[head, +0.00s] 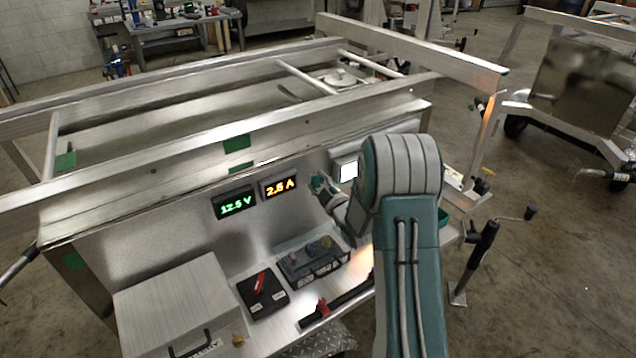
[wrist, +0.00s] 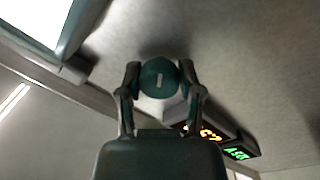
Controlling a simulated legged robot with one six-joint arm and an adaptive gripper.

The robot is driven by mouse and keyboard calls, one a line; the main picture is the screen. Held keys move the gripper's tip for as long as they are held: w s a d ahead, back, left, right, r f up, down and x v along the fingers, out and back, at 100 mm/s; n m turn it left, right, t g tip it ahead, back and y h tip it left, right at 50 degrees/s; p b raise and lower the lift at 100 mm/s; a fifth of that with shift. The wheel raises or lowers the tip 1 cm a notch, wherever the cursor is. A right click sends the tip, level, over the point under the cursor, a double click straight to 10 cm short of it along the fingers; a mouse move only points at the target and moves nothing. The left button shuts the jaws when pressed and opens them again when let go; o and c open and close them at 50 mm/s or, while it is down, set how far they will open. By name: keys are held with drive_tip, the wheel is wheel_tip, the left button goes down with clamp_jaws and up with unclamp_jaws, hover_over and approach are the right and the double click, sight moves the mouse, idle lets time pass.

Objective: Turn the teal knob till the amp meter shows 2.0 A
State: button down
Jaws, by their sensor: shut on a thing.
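The teal knob (wrist: 158,78) sits on the aluminium panel, with a pale mark on its face. In the wrist view, my gripper (wrist: 159,73) has one finger on each side of the knob and is shut on it. In the head view, my gripper (head: 322,186) is at the panel just right of the amp meter, and the knob is mostly hidden there. The amp meter (head: 280,187) glows orange and reads what looks like 2.5 A. It also shows, turned over and partly covered, in the wrist view (wrist: 208,133).
A green voltmeter (head: 235,206) reading 12.5 V is left of the amp meter. A lit white screen (head: 348,171) is right of my gripper. Below lie a black switch box (head: 262,293) with a red lever, a battery (head: 313,261) and an aluminium box (head: 172,300).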

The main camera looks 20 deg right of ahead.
drive_tip(key=shift+n, duration=0.3)
drive_tip(key=shift+c, duration=1.3)
unclamp_jaws()
drive_tip(key=shift+a, duration=0.1)
drive_tip(key=s+d, duration=0.1)
drive_tip(key=s, duration=1)
drive_tip(key=shift+s+d+f, duration=0.35)
drive_tip(key=shift+f, duration=0.1)
